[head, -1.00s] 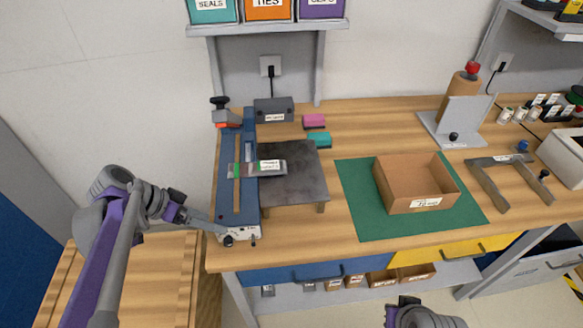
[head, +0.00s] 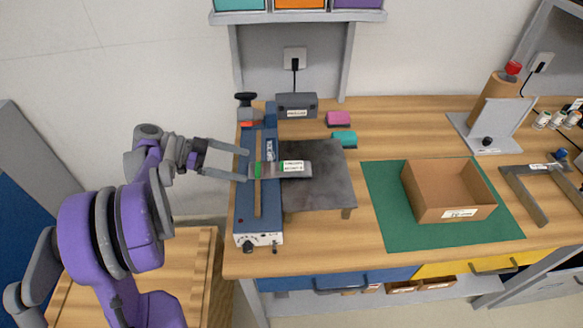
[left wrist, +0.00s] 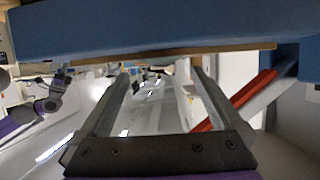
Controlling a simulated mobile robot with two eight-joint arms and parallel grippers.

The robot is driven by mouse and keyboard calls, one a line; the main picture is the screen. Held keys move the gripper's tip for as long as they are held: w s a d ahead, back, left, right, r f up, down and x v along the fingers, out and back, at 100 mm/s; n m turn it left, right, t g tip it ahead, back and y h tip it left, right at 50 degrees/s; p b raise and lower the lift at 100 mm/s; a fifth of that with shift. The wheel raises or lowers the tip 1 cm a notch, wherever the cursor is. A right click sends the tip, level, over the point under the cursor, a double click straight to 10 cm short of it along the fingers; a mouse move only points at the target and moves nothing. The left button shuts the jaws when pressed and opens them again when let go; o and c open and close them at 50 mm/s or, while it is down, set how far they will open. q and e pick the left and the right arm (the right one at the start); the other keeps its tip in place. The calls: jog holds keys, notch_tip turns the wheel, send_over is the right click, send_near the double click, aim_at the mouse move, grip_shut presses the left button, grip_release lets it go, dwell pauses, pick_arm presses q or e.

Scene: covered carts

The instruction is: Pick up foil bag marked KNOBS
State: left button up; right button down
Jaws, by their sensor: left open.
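A grey, foil-like bag (head: 304,173) with a white label and a green mark lies across the blue sealer (head: 246,215) and onto the dark plate beside it; its label is too small to read surely. My left gripper (head: 244,166) is open, its fingers pointing right at the sealer's left side, level with the bag's left end. No bag shows clearly between the fingers. In the left wrist view, the open fingers (left wrist: 160,72) reach toward the sealer's blue body (left wrist: 150,35). My right gripper is out of view.
The dark plate (head: 325,190) stands right of the sealer. A grey box (head: 297,103) and pink (head: 339,118) and teal (head: 343,138) blocks stand behind. A cardboard box (head: 450,200) sits on a green mat (head: 385,215). Bench front is clear.

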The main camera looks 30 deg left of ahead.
aim_at(269, 169)
pick_arm(q)
jog(key=x, duration=0.6)
jog(key=shift+w+d, duration=0.15)
jog(key=shift+w, duration=0.05)
jog(key=shift+r, duration=0.1)
jog(key=c, duration=1.3)
jog(key=shift+r, duration=0.1)
